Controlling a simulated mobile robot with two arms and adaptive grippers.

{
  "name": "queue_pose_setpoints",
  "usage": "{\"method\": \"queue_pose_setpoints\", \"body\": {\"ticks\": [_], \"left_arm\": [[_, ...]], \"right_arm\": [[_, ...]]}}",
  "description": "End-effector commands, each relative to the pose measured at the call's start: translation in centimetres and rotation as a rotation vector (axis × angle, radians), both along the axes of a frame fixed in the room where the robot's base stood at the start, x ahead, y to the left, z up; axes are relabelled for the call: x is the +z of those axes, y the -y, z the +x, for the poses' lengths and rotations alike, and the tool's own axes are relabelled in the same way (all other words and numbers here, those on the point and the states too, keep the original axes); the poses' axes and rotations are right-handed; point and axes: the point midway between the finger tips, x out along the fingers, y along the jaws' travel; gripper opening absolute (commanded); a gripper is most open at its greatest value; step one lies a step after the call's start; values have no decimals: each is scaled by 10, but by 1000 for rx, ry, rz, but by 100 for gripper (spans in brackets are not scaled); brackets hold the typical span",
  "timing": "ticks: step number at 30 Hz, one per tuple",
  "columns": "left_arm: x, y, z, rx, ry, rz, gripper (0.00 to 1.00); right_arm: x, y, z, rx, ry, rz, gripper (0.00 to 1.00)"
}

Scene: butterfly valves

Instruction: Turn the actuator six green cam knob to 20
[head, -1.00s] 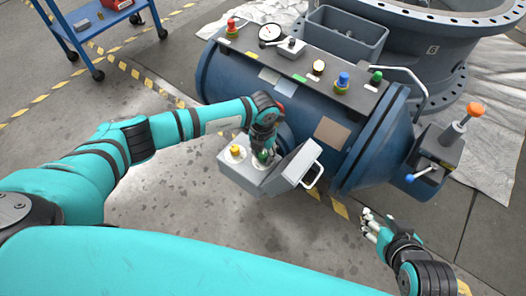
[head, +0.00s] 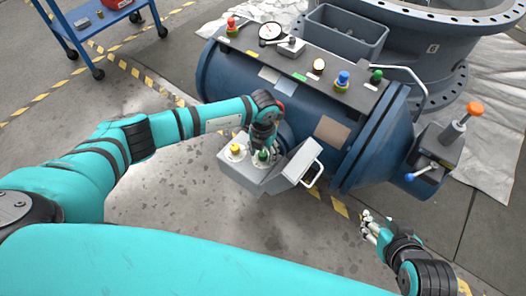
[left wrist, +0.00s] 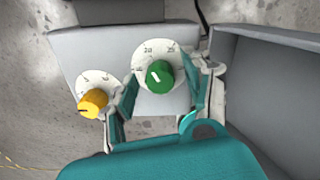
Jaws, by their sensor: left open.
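The green cam knob (left wrist: 160,76) stands on a white dial plate with a printed scale, on a grey actuator box (head: 262,180). In the left wrist view, 20 and 25 can be read on the scale above the knob, which has a short white mark on top. My left gripper (left wrist: 164,92) is open, with one finger on each side of the knob; I cannot tell if either touches it. In the head view the green knob (head: 263,155) shows just below the left gripper. My right gripper (head: 369,227) is open and empty at the lower right, away from the box.
A yellow knob (left wrist: 93,103) on its own dial sits left of the green one. A box with a grey lid and white handle (head: 312,174) stands to the right. Behind is a large blue cylinder (head: 240,85) with several coloured knobs. A blue cart (head: 85,30) is far left.

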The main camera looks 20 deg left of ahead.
Motion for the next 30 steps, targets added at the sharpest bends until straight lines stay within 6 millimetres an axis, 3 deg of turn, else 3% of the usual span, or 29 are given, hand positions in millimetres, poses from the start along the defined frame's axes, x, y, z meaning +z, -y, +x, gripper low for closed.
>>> {"method": "queue_pose_setpoints", "body": {"ticks": [5, 12, 18, 24, 30], "left_arm": [[21, 0, 2, 0, 5, -1, 51], [73, -1, 2, -1, 6, -1, 51], [106, -1, 1, 0, 2, 0, 51], [119, -1, 1, 1, 2, 1, 51], [119, 0, 1, 1, 1, 0, 51]], "right_arm": [[0, 0, 0, 0, 0, 0, 40], [0, 0, 0, 0, 0, 0, 40], [0, 0, 0, 0, 0, 0, 40], [0, 0, 0, 0, 0, 0, 40], [0, 0, 0, 0, 0, 0, 40]]}}
